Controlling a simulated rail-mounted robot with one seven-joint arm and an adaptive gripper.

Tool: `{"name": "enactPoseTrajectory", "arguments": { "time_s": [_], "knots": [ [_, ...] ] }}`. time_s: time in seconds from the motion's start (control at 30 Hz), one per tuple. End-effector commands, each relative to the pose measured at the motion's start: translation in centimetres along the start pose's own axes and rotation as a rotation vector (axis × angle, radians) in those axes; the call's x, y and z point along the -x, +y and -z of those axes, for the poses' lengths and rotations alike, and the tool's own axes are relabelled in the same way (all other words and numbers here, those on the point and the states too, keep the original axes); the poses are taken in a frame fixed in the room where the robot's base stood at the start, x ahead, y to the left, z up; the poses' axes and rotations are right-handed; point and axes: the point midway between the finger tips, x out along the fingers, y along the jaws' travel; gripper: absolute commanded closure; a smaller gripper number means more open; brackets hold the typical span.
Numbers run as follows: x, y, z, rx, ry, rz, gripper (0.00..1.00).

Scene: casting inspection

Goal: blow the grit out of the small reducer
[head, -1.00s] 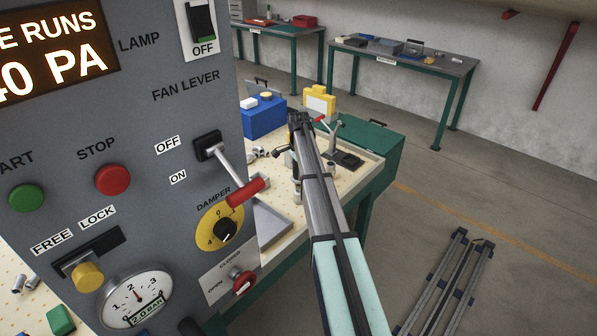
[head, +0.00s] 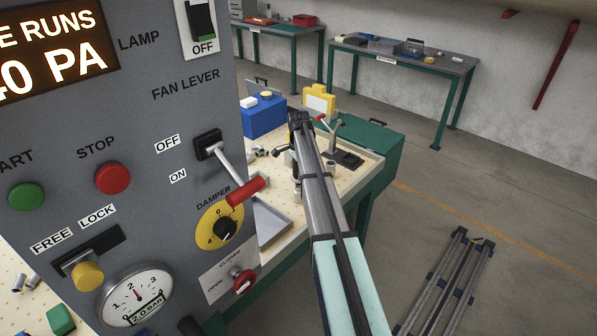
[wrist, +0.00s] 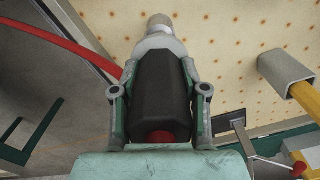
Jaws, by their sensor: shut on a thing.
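My gripper (wrist: 158,78) is shut on a black, faceted tool (wrist: 160,95) with a grey tapered front and a red spot near its rear. A pale round piece (wrist: 157,20) shows at the tapered front, over the dotted bench top. I cannot tell whether it is the tool's own tip or a separate fitting such as the small reducer. In the head view my arm reaches over the bench and hides the held tool. Small metal pieces (head: 276,152) lie left of it and another (head: 330,168) right of it; I cannot tell which is the small reducer.
The grey control panel (head: 130,150) fills the left, with its red-handled fan lever (head: 245,191) sticking out near the bench. A blue box (head: 264,117) and a yellow item (head: 319,101) stand at the back. A red hose (wrist: 55,40) curves past the tool.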

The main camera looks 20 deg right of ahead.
Motion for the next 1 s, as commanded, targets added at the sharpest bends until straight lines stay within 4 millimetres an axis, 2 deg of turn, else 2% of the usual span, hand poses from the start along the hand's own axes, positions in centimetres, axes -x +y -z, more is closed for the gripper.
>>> {"name": "enactPoseTrajectory", "arguments": {
  "time_s": [1.0],
  "knots": [
    [-1.8, 0.0, 0.0, 0.0, 0.0, 0.0, 0.92]
  ]
}}
